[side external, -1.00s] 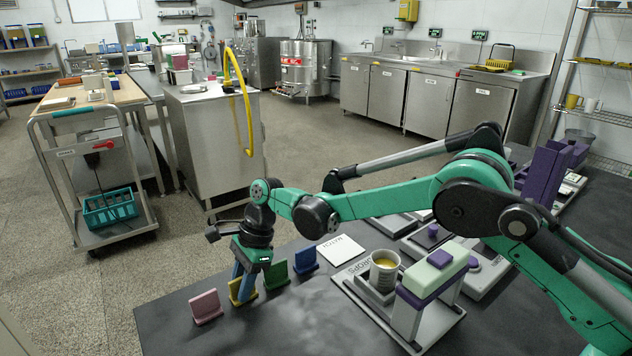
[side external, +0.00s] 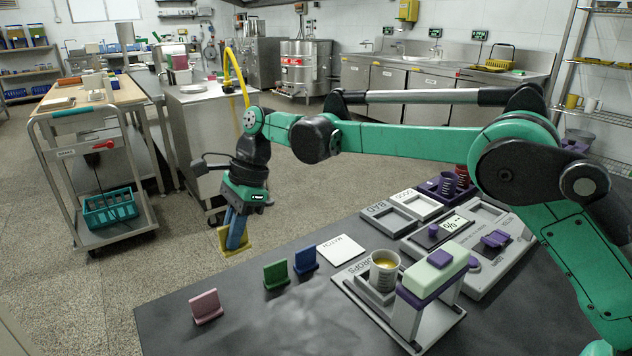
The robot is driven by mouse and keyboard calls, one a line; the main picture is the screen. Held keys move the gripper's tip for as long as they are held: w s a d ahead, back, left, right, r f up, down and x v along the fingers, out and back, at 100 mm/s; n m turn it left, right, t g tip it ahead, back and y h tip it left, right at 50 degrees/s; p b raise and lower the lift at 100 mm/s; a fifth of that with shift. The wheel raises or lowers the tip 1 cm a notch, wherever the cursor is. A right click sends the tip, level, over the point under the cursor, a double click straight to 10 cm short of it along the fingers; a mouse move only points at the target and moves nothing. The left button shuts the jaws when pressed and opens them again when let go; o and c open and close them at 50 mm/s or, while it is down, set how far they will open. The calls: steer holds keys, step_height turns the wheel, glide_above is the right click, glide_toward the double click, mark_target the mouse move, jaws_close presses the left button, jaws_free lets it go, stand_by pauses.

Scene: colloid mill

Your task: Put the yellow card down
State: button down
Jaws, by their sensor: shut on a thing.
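The yellow card (side external: 228,245) is held in my gripper (side external: 236,238), which is shut on it. In the picture the card appears at the far edge of the dark table, raised clear of the tabletop. The blue fingers cover part of the card. A white square labelled MATCH (side external: 341,250) lies flat on the table to the right of the card in the picture. A pink card (side external: 206,306), a green card (side external: 276,273) and a blue card (side external: 306,259) stand upright on the table.
There is bare table (side external: 240,300) between the pink and green cards.

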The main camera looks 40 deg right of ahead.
step_height(320, 180, up, 9)
steer(key=shift+f, duration=0.15)
steer(key=shift+w+d, duration=0.1)
steer(key=shift+d, duration=0.1)
steer(key=w+d+r+m+t, duration=0.1)
steer(key=d+m, duration=0.2)
steer(key=d, duration=0.9)
steer(key=m, duration=0.2)
glide_above(333, 249)
steer(key=d, duration=0.1)
steer(key=shift+t, duration=0.5)
steer(key=f, duration=1.6)
steer(key=shift+s+d, duration=0.15)
steer(key=shift+s, duration=0.2)
steer(key=shift+f, duration=1.95)
steer(key=shift+f, duration=0.1)
steer(key=c, duration=0.9)
jaws_free()
